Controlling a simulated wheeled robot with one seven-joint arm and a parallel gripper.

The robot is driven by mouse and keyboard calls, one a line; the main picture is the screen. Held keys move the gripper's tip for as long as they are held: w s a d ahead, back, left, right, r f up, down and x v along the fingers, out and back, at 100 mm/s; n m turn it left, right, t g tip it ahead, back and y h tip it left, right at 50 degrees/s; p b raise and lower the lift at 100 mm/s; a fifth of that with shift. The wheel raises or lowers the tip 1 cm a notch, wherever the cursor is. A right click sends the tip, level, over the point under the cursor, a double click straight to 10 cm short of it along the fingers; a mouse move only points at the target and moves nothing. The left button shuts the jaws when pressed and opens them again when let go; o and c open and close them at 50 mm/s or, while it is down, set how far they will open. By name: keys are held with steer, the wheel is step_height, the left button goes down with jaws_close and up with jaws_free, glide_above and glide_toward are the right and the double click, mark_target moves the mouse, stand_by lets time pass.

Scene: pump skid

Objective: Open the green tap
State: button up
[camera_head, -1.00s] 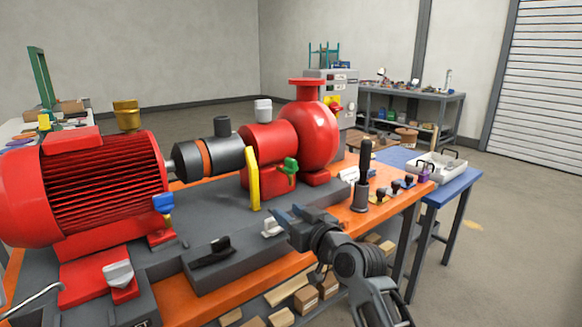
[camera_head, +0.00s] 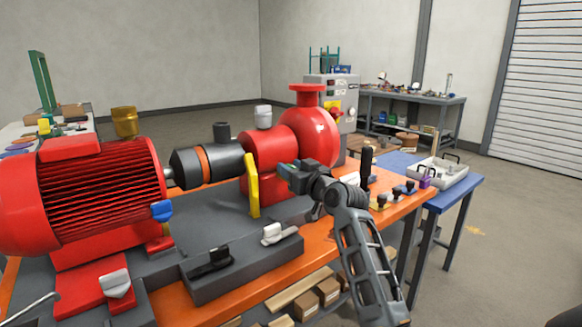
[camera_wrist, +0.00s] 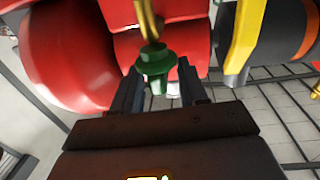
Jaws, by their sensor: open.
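The green tap (camera_wrist: 155,62) sits on a brass stem in front of the red pump housing in the wrist view. My gripper (camera_wrist: 158,80) is open, with one dark finger on each side of the tap's lower part. I cannot tell whether either finger touches it. In the head view my gripper (camera_head: 290,170) is at the front of the red pump (camera_head: 315,138). There the gripper hides most of the tap, and only a little green shows by the fingers.
A yellow lever (camera_head: 252,186) stands upright just left of my gripper and also shows in the wrist view (camera_wrist: 243,40). A blue tap (camera_head: 161,210) is on the motor side. A grey block with a white handle (camera_head: 271,233) and a black handle (camera_head: 209,260) lies below.

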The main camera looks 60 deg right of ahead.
steer(key=shift+w+d, duration=0.15)
steer(key=shift+w, duration=0.15)
steer(key=shift+c, duration=0.4)
jaws_close()
steer(key=b, duration=0.1)
steer(key=y+b, duration=0.1)
steer(key=b, duration=0.1)
steer(key=shift+d+f+n+t, duration=0.1)
steer(key=shift+f+n+t, duration=0.2)
steer(key=shift+n, duration=0.1)
steer(key=shift+r+n+y+b, duration=0.2)
steer(key=shift+n+y+b, duration=0.1)
steer(key=shift+y+b, duration=0.25)
steer(key=shift+o, duration=0.4)
jaws_free()
steer(key=shift+r, duration=0.1)
